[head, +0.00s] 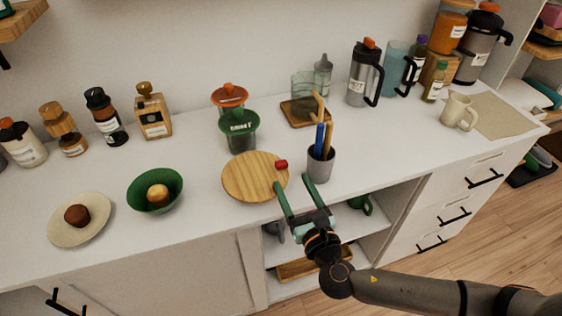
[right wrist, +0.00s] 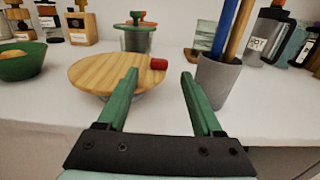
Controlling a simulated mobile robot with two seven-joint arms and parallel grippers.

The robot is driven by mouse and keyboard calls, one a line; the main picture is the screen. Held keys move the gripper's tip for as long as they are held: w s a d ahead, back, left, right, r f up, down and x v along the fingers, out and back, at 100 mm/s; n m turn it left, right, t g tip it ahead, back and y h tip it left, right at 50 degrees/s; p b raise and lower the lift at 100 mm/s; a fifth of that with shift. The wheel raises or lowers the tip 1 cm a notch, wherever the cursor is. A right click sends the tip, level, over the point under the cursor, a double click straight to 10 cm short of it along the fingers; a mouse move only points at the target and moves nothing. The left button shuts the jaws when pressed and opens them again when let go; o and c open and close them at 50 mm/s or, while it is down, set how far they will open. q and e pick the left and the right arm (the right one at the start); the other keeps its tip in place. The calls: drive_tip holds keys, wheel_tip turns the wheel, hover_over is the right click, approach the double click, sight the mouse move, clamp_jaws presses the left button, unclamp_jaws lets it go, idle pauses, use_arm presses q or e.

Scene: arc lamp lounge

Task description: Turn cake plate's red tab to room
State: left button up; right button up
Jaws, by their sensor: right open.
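The cake plate (head: 250,178) is a round wooden disc on the white counter. Its red tab (head: 281,164) is at the plate's right edge, toward the back right. In the right wrist view the plate (right wrist: 105,72) is ahead and to the left, and the red tab (right wrist: 158,64) is just beyond the gap between the fingers. My right gripper (head: 295,184) has green fingers, open and empty, at the counter's front edge near the plate's right side. The left finger appears close to the plate rim; I cannot tell whether it touches. My left gripper is not in view.
A grey cup (head: 320,164) with blue and wooden utensils stands close to the right finger. A green-lidded jar (head: 240,132) stands behind the plate. A green bowl (head: 155,190) is to its left. An open shelf (head: 340,235) lies below the counter.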

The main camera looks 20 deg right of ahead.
sight(283, 166)
drive_tip(key=w, duration=0.8)
drive_tip(key=shift+w+a, duration=0.15)
clamp_jaws()
idle(1.1)
